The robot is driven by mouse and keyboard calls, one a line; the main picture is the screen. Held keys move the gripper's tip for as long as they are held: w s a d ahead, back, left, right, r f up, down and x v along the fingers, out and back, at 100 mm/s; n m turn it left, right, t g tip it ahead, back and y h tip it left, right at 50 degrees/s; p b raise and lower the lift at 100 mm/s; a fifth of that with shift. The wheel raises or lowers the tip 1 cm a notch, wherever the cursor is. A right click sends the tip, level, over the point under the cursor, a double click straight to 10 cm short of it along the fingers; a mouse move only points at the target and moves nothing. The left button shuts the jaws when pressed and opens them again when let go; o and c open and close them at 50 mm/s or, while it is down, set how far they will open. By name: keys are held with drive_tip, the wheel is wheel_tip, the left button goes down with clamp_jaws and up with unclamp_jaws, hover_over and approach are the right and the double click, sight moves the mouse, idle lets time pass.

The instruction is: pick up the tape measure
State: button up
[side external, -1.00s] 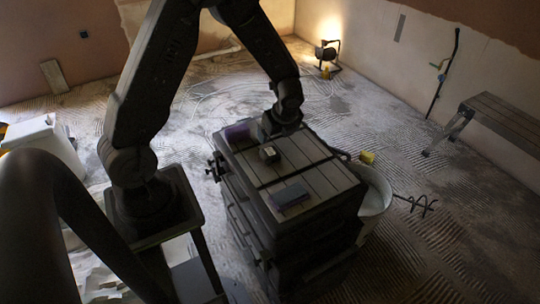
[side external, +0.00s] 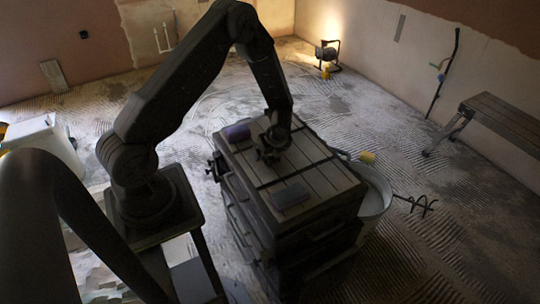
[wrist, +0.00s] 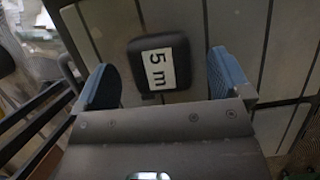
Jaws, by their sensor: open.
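The tape measure (wrist: 136,55) is a dark, rounded block with a white "5 m" label in the wrist view. It lies on the slatted top of the tool chest (side external: 322,178). My gripper (wrist: 165,76) is open, with a blue-padded finger on each side of the tape measure and a gap at both sides. In the side view my gripper (side external: 271,152) is low over the chest top and hides the tape measure. I cannot tell whether the fingertips reach down beside it.
A purple item (side external: 237,132) lies at the chest's back left edge. A flat blue-grey block (side external: 291,196) lies at the front, past a dark strap. A bucket (side external: 375,195) stands against the chest's right side. The right part of the top is clear.

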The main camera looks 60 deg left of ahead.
drive_tip(key=shift+x, duration=0.8)
drive_tip(key=shift+c, duration=0.3)
drive_tip(key=c, duration=1.1)
